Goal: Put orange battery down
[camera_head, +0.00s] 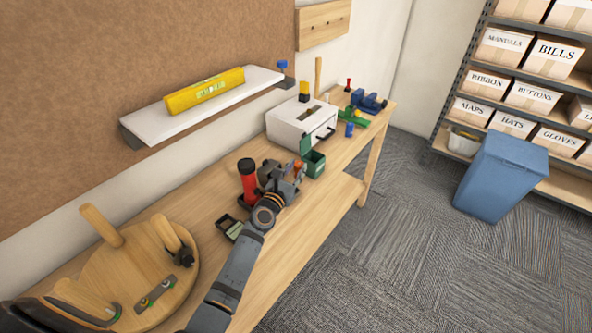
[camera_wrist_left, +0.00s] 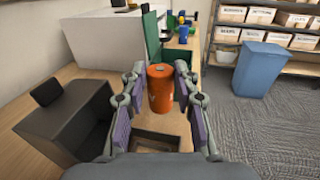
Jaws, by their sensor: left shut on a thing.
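The orange battery (camera_head: 298,167) is a small upright cylinder above the wooden workbench (camera_head: 335,186). My left gripper (camera_head: 290,172) is shut on it. In the left wrist view the orange battery (camera_wrist_left: 160,88) stands between the two purple-padded fingers of my left gripper (camera_wrist_left: 158,100), with its darker top showing. An open green box (camera_head: 314,163) with a raised lid is just beyond the battery; it also shows in the wrist view (camera_wrist_left: 152,38). My right gripper is not in view.
A small dark tray (camera_head: 229,227) lies nearer. A white box (camera_head: 300,122) stands behind. A wooden stool (camera_head: 130,268) is at lower left. A blue bin (camera_head: 503,176) stands on the carpet.

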